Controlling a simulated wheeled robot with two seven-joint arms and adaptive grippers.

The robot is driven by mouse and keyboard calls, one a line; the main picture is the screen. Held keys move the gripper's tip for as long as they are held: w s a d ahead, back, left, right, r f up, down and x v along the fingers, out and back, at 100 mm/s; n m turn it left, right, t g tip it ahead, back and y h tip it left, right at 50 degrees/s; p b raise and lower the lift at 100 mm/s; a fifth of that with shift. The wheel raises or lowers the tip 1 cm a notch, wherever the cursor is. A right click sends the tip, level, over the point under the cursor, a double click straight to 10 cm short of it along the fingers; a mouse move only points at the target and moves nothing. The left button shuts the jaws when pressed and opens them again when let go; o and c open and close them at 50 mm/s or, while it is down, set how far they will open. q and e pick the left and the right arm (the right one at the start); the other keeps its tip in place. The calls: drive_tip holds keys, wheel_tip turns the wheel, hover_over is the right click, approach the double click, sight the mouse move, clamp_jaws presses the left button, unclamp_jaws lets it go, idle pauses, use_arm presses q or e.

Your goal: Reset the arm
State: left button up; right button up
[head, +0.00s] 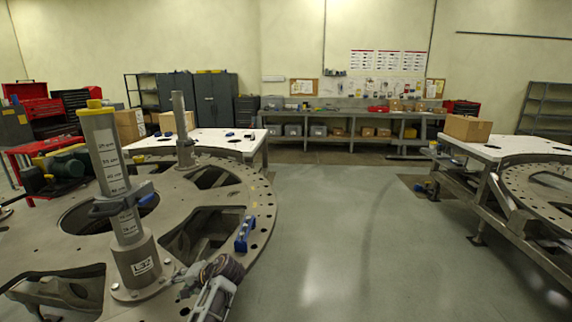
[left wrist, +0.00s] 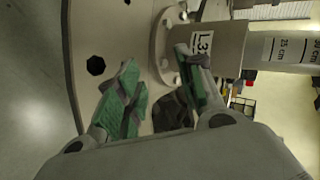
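My left gripper (head: 190,278) is low in the head view, just right of the base of a grey graduated post (head: 108,165). In the left wrist view the two green-padded fingers (left wrist: 156,85) are spread, with only plate and a dark opening showing between them. The post has a yellow cap, centimetre marks and a white label, and stands upright on the round metal turret plate (head: 262,215). It also shows beside the right finger in the left wrist view (left wrist: 225,45). I cannot tell whether that finger touches it. My right gripper is not in view.
A blue clamp-like part (head: 243,234) sits near the plate's right rim. A second post (head: 181,125) stands farther back. A white-topped table (head: 210,140) is behind the plate. Another workstation (head: 490,150) stands at right. The floor (head: 350,230) between is clear.

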use_arm(q)
drive_tip(key=s+d+f+h, duration=0.3)
drive_tip(key=s+f+h, duration=0.15)
drive_tip(key=s, duration=0.55)
drive_tip(key=s+d+f+h, duration=0.3)
drive_tip(key=s+f, duration=0.3)
drive_tip(key=s, duration=0.4)
drive_tip(key=s+d+r+h, duration=0.3)
drive_tip(key=s+d+h, duration=0.15)
drive_tip(key=s, duration=0.65)
wheel_tip(320, 180, down, 34)
drive_tip(key=s+g+y, duration=0.1)
drive_tip(key=s, duration=0.2)
drive_tip(key=s+a+f+g, duration=0.1)
drive_tip(key=s+a+f, duration=0.2)
drive_tip(key=s+f, duration=1.5)
drive_tip(key=s, duration=0.3)
drive_tip(key=shift+s+a+f+g, duration=0.2)
drive_tip(key=shift+s+f+g, duration=0.1)
drive_tip(key=shift+s+f, duration=0.1)
